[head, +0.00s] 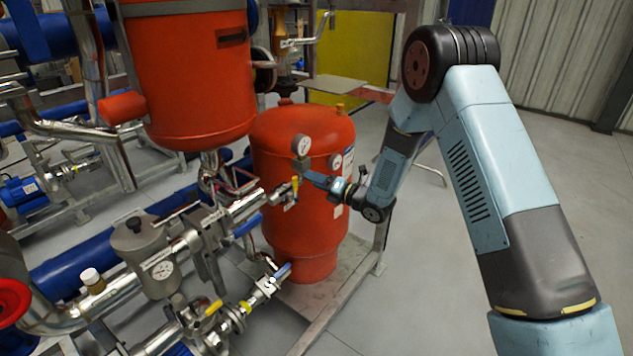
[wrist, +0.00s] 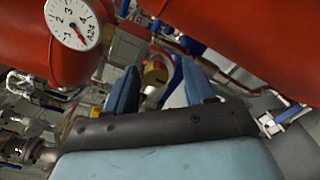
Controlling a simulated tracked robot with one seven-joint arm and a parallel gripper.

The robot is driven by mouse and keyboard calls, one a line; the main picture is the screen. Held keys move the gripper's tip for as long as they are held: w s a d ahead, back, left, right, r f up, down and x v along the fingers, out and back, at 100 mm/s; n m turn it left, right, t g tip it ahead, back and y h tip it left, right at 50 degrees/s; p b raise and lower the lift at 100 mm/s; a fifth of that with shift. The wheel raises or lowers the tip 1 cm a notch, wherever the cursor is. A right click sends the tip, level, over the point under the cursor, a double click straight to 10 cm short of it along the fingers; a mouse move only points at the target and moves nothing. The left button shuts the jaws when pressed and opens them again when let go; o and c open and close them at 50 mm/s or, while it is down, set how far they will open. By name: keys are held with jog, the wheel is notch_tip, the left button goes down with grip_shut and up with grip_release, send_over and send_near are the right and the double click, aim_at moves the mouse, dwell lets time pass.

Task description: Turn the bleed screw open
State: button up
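My gripper (head: 311,175) reaches in from the right, in front of the red vessel (head: 290,245), close to a gauge and a yellow-handled valve (head: 295,188). In the wrist view its two blue fingers (wrist: 162,88) stand apart, and a yellow, brass-like fitting (wrist: 155,72) shows in the gap beyond them. I see no clear contact between the fingers and this fitting. I cannot tell for sure which part is the bleed screw; the fitting may be it. The fingers and the wrist partly hide what lies behind them.
A larger red tank (head: 188,75) hangs at left. Steel pipes (head: 235,212) and a blue-handled valve (head: 282,271) lie left and below. Floor at right is clear.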

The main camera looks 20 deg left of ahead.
jog(key=v, duration=1.4)
jog(key=shift+w+f, duration=0.1)
jog(key=shift+f, duration=0.05)
jog(key=w+a+m, duration=0.2)
jog(key=a+m, duration=0.4)
jog(key=m, duration=0.6)
jog(key=w+a+m+t, duration=0.1)
jog(key=w+a+m, duration=0.2)
jog(key=a+m, duration=0.4)
jog(key=m, duration=0.5)
jog(key=shift+a+r, duration=0.25)
jog(key=shift+a, duration=0.05)
